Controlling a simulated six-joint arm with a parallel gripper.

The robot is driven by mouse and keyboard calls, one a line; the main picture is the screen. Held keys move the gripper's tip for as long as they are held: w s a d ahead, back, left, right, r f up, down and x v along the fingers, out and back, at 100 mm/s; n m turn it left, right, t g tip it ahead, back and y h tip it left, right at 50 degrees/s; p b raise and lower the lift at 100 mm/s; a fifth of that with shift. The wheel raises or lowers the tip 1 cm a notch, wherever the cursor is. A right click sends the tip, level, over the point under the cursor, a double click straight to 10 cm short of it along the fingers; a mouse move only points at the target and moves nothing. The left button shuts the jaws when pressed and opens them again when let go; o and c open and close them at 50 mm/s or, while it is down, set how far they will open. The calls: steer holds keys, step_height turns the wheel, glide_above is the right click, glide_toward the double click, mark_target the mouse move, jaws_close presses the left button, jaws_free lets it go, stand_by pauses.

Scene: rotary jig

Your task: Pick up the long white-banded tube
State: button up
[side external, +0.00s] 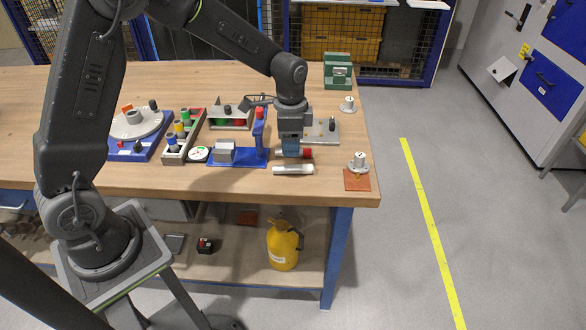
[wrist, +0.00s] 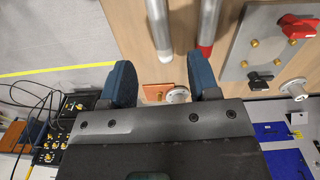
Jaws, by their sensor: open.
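The white-banded tube (side external: 290,170) lies on the wooden bench near its front edge, a grey metal tube with a white end at right. In the wrist view its grey shaft (wrist: 158,25) and white end show in the gap between my fingers. A red-banded tube (side external: 307,153) lies just behind it, partly hidden by my gripper; in the wrist view it (wrist: 208,28) is to the right, by my right finger. My gripper (side external: 291,154) points down low over the tubes, open and empty. Its dark blue fingers (wrist: 160,68) are apart; their exact height above the tube cannot be told.
A blue fixture (side external: 238,157) with a post stands left of the tubes. A grey valve plate (side external: 322,130) lies behind them. A knobbed piece on an orange-brown pad (side external: 357,181) is to the right at the bench corner. A tray (side external: 184,140) of coloured pegs is farther left.

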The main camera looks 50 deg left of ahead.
mark_target(293, 166)
steer(key=f, duration=0.8)
steer(key=shift+w+d+f, duration=0.15)
steer(key=shift+w+d, duration=0.05)
steer(key=shift+w, duration=0.05)
steer(key=shift+c, duration=0.4)
jaws_close()
